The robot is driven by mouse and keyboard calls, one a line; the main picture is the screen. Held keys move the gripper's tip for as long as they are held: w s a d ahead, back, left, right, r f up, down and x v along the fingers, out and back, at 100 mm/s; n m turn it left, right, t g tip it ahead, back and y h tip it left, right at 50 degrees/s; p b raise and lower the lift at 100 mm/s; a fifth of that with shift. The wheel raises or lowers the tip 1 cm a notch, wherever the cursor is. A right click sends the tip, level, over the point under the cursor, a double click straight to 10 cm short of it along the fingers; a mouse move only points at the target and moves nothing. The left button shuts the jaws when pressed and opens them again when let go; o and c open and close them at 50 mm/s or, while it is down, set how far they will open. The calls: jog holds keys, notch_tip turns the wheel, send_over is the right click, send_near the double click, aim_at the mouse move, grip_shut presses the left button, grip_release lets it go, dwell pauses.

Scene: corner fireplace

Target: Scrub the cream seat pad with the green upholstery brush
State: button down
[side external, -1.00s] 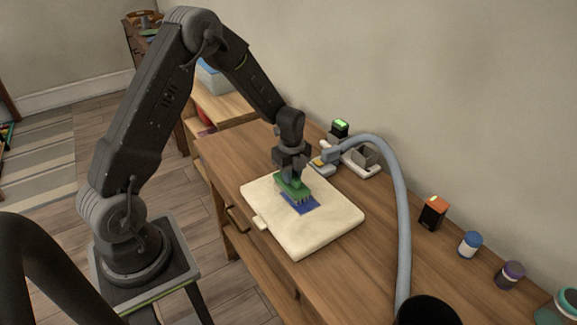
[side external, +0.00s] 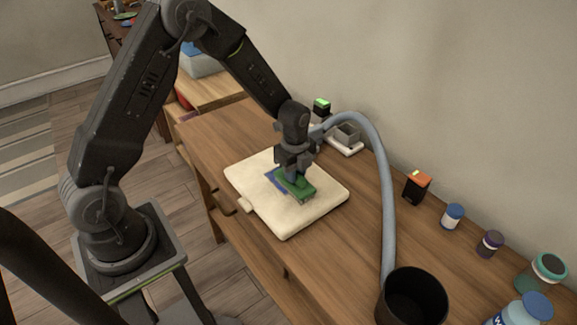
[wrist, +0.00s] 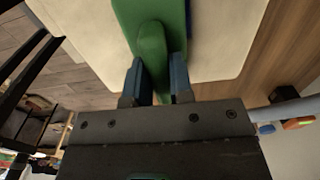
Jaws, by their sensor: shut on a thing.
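The cream seat pad (side external: 316,207) lies flat on the wooden bench; it also shows in the wrist view (wrist: 225,40). The green upholstery brush (side external: 300,188) is on the pad near its middle, apparently bristles down, though exact contact is hard to tell. My gripper (side external: 290,173) is shut on the brush's handle from above. In the wrist view, the two fingers of my gripper (wrist: 155,80) stand on either side of the green handle (wrist: 150,50). A dark blue patch (side external: 275,180) on the pad shows beside the brush, partly hidden by it.
A grey hose (side external: 384,180) arches behind the pad, by a black cup (side external: 413,300). An orange-topped black box (side external: 417,188), a blue-lidded jar (side external: 452,216) and a purple-lidded jar (side external: 489,244) line the wall. The bench (side external: 330,255) in front of the pad is clear.

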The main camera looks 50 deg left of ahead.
jog(key=shift+d, duration=0.3)
jog(key=shift+a, duration=5.45)
jog(key=shift+w+a, duration=0.1)
jog(key=shift+w, duration=0.1)
jog(key=shift+d, duration=5.45)
jog(key=shift+a, duration=5.4)
notch_tip(320, 180, up, 8)
